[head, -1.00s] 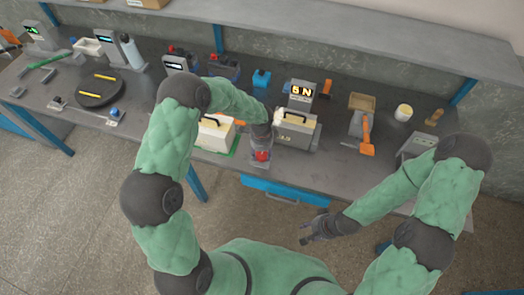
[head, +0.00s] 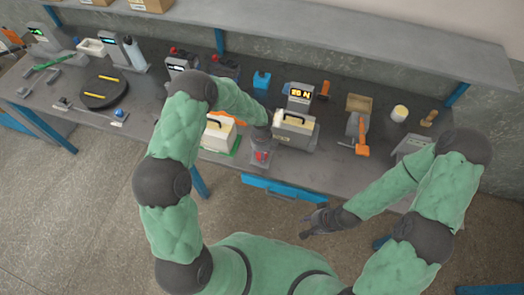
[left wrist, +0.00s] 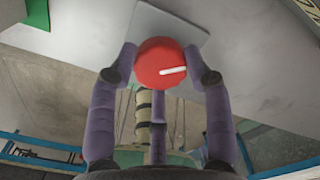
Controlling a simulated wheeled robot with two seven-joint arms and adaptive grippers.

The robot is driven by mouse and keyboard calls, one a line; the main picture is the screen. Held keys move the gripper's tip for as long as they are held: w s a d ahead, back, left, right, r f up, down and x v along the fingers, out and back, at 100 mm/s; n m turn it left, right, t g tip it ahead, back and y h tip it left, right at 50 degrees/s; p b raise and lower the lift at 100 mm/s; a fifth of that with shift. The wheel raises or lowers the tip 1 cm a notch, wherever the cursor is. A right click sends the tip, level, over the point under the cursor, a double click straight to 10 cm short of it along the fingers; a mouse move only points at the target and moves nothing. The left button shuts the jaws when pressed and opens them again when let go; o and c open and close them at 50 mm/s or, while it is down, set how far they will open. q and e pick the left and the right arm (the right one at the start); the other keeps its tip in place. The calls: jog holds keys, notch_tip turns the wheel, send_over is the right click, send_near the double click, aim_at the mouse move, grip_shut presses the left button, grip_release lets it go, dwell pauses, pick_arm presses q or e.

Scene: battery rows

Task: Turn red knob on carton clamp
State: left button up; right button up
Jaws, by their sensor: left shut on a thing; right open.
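The pointer lies nearly level, towards the right. The knob also shows as red in the head view (head: 261,156), partly covered by my left gripper (head: 261,144) at the bench's front edge. The grey clamp unit (head: 295,134) with a pale block and a dark handle is just right of it. My right gripper (head: 316,221) is empty and open, in front of the bench.
A white carton (head: 219,134) on a green mat stands left of the knob. A dark round plate (head: 103,92) is far left. The floor before the bench is clear.

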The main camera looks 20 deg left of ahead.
pick_arm(q)
jog(key=m+p, duration=0.2)
jog(key=m, duration=0.3)
jog(key=shift+a+m+p, duration=0.1)
jog(key=shift+m+p, duration=0.2)
jog(key=shift+w+m+p, duration=0.1)
jog(key=shift+m+p, duration=0.85)
jog(key=shift+m, duration=1.15)
jog(key=shift+w, duration=0.1)
jog(key=o, duration=1.2)
jog(key=shift+c, duration=0.2)
jog(key=shift+r, duration=0.1)
notch_tip(320, 180, up, 12)
